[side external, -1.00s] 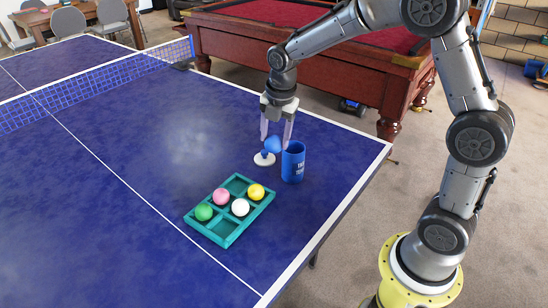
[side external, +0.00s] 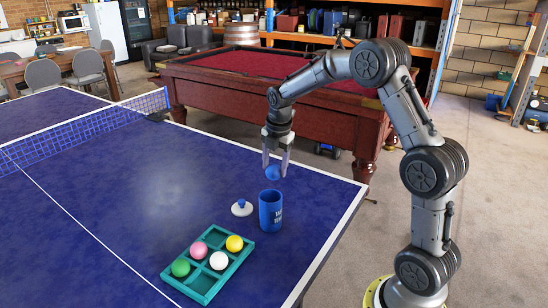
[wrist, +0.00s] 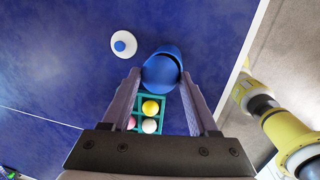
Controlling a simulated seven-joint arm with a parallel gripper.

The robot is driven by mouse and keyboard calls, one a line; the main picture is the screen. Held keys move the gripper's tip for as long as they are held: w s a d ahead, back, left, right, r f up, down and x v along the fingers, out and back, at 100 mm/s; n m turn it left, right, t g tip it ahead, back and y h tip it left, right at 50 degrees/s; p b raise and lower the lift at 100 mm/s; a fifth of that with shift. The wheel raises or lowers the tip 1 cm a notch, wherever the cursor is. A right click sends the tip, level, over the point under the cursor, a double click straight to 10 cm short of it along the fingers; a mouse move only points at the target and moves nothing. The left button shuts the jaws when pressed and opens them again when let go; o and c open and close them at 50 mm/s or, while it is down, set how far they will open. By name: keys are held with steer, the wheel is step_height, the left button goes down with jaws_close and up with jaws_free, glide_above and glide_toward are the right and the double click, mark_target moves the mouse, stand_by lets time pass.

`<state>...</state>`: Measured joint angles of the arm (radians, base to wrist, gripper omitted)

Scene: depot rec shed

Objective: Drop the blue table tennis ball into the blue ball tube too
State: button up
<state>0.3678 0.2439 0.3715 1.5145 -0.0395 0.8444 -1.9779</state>
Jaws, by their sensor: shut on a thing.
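My gripper (side external: 275,174) points down and is shut on the blue table tennis ball (side external: 273,172). It holds the ball above the open mouth of the blue ball tube (side external: 270,212), with a gap between them. The tube stands upright on the table and has white lettering. In the wrist view the ball (wrist: 159,74) sits between the fingertips (wrist: 160,78) and overlaps the tube (wrist: 168,52), hiding much of it. I cannot see inside the tube.
A white disc with a blue knob (side external: 242,208) lies left of the tube. A teal tray (side external: 203,284) nearer the camera holds pink, yellow, white and green balls. The table's white edge (side external: 330,238) is to the right. The blue table (side external: 120,190) is clear to the left.

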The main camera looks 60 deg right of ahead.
steer(key=shift+f, duration=0.85)
steer(key=o, duration=1.4)
step_height(320, 180, up, 14)
steer(key=s+a, duration=0.1)
steer(key=s, duration=0.1)
steer(key=shift+f, duration=0.15)
steer(key=shift+a, duration=0.2)
